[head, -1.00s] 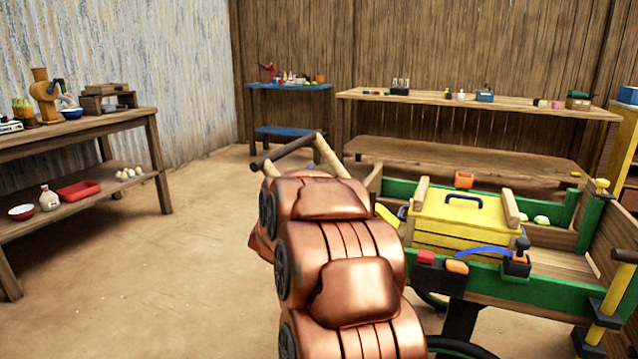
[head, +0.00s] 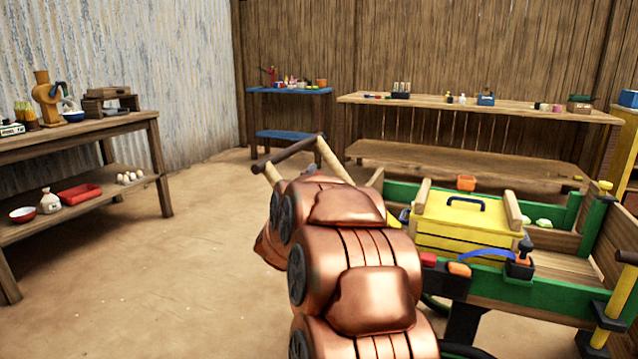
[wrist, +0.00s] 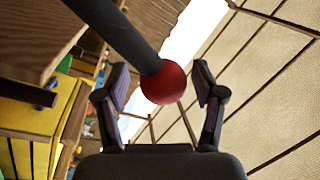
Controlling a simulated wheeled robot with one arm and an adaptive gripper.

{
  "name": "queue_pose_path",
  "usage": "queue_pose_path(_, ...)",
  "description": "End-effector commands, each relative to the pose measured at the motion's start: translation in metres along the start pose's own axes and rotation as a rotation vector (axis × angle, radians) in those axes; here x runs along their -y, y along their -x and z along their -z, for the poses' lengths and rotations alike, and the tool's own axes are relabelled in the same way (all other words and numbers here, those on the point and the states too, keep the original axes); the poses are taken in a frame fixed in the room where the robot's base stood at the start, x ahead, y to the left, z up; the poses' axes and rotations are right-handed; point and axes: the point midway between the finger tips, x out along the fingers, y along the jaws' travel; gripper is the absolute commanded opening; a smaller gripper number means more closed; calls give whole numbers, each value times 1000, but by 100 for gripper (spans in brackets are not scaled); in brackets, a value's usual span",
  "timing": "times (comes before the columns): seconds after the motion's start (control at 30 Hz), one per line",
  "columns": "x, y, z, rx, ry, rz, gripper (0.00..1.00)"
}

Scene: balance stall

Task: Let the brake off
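In the wrist view a dark lever ends in a red ball knob (wrist: 165,83); I take it to be the brake lever. My gripper (wrist: 160,88) is open, with one finger on each side of the knob. In the head view the cart (head: 560,298) has green rails, and my copper arm hides my gripper and the lever.
The cart's handlebar (head: 288,153) rises behind my arm. A workbench (head: 75,135) stands left; the floor between is clear.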

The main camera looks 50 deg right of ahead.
Motion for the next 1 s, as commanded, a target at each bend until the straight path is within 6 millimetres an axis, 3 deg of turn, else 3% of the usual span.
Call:
queue_pose_path(0.47, 1, 11, -1, 2, 1, 1, 69)
queue_pose_path(1.0, 0, 73, -1, 3, 1, 0, 69)
